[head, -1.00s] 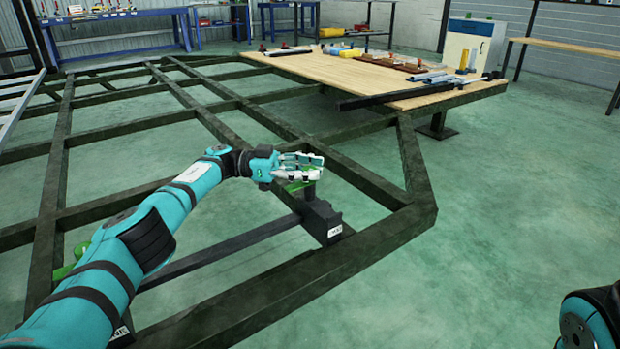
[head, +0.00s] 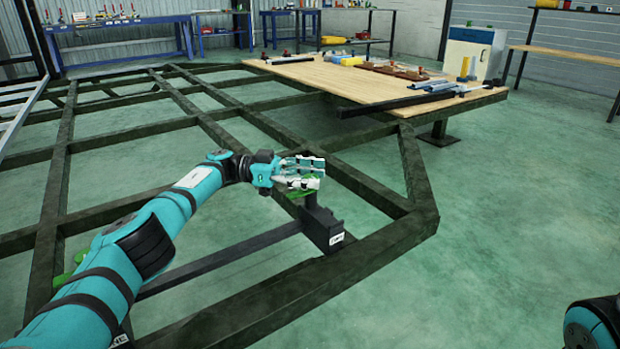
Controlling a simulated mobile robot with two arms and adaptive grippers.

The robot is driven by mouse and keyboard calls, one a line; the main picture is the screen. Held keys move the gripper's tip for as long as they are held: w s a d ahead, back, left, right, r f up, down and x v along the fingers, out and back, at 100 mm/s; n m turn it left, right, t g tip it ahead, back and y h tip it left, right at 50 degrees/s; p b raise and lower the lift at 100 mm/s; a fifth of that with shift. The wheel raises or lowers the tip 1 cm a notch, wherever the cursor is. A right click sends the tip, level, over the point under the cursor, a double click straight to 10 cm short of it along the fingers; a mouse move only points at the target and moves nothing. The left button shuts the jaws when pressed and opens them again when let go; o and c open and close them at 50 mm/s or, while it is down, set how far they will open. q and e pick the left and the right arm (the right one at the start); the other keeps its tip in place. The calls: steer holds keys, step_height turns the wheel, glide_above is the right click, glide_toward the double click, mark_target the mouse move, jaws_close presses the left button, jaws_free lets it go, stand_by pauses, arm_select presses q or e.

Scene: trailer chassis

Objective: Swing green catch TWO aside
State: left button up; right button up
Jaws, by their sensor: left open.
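A green catch (head: 303,194) sits on top of a black block (head: 322,226) with a white label on its front face. I cannot read the label's lettering. My left gripper (head: 312,174) is open right above this catch and partly covers it. I cannot tell whether the fingers touch it. Another green part (head: 76,262) shows at the left, partly hidden behind my left arm, near a second labelled block that is mostly covered. A black bar (head: 225,258) runs between the two blocks. My right gripper is outside the view.
The blocks stand within a dark green trailer frame (head: 400,235) of crossing beams. A wooden board (head: 330,85) with tools and a long black bar (head: 400,105) lies on its far part. Blue workbenches (head: 120,35) stand behind. The floor at the right is open.

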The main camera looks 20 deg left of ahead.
mark_target(310, 176)
arm_select(q)
step_height(310, 176, up, 9)
steer(key=shift+r, duration=0.15)
steer(key=shift+a, duration=0.1)
stand_by(0.4)
